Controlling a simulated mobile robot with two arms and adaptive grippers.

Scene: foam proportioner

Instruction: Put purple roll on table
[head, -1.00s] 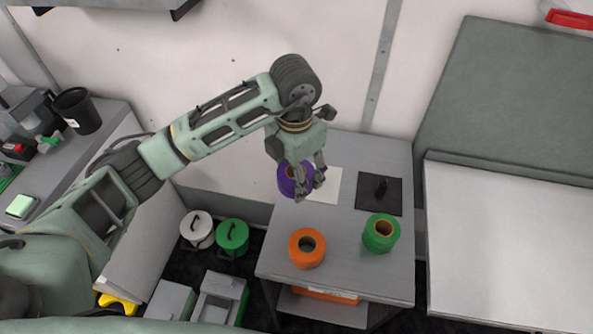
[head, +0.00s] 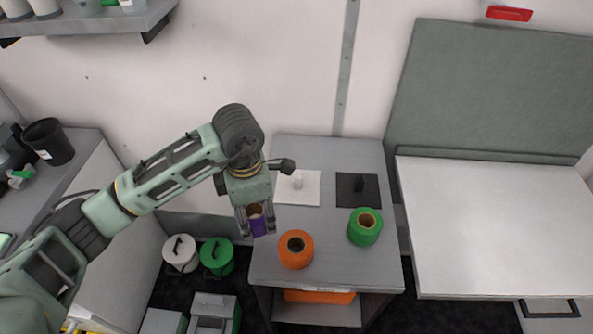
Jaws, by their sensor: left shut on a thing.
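The purple roll (head: 258,226) is in my left gripper (head: 256,230), which is shut on it and partly hides it. The roll is at the left edge of the small grey table (head: 330,262), left of the orange roll. I cannot tell whether it touches the tabletop. The orange roll (head: 296,250) stands near the table's front left, and the green roll (head: 363,228) stands to its right. My right gripper is not in view.
A white square plate (head: 304,190) and a black square plate (head: 357,190), each with a peg, lie at the table's back. A white bench (head: 480,225) stands to the right. White and green lidded cans (head: 180,254) stand on the floor at left.

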